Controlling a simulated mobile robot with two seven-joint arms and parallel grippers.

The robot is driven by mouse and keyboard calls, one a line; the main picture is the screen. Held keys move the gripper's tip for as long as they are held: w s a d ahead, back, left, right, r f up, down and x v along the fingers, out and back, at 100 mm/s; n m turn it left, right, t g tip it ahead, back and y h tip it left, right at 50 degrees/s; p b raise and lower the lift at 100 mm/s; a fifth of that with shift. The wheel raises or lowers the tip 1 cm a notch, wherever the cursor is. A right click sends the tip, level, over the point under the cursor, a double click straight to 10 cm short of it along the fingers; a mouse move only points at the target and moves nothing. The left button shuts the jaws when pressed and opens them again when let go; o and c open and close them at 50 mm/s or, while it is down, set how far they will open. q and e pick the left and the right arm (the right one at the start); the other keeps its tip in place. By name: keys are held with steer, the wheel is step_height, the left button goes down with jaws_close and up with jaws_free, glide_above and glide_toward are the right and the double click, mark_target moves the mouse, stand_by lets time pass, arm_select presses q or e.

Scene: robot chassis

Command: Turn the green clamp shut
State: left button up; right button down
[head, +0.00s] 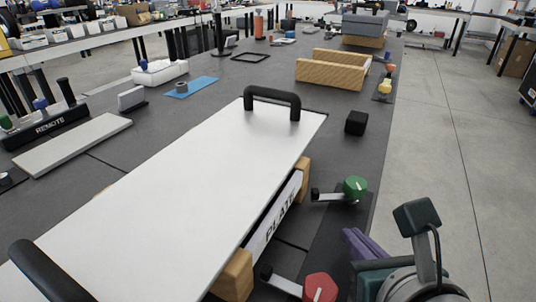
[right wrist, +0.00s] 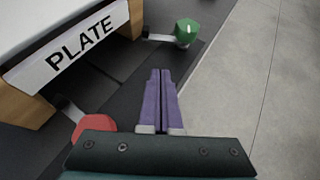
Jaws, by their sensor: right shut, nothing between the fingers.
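The green clamp (head: 355,187) stands on the dark surface right of the white plate (head: 200,170). Its green knob bears a pale line, and a metal arm with a dark tip extends left from it, towards the plate's wooden support. In the right wrist view the green clamp (right wrist: 187,31) is beyond the fingertips, slightly to the right. My right gripper (head: 352,236) is shut and empty, its purple fingers pressed together. It also shows in the right wrist view (right wrist: 160,72), apart from the green knob. My left gripper is not in view.
A red clamp (head: 320,288) sits nearer, left of my right gripper. The plate has black handles and rests on wooden blocks (head: 236,274). A black cube (head: 356,122) stands beyond the green clamp. Open grey floor (head: 450,160) lies to the right.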

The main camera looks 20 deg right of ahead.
arm_select(q)
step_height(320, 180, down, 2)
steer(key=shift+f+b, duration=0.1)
steer(key=shift+b, duration=0.7)
arm_select(e)
glide_toward(328, 196)
steer(key=w+f, duration=0.1)
steer(key=w+d+f, duration=0.1)
steer(key=w+f, duration=0.1)
steer(key=f, duration=0.1)
steer(key=shift+w+d, duration=0.25)
steer(key=shift+d, duration=0.1)
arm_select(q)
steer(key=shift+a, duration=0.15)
arm_select(e)
steer(key=shift+w+d+r, duration=0.1)
steer(key=shift+w+d, duration=0.05)
steer(key=shift+w, duration=0.25)
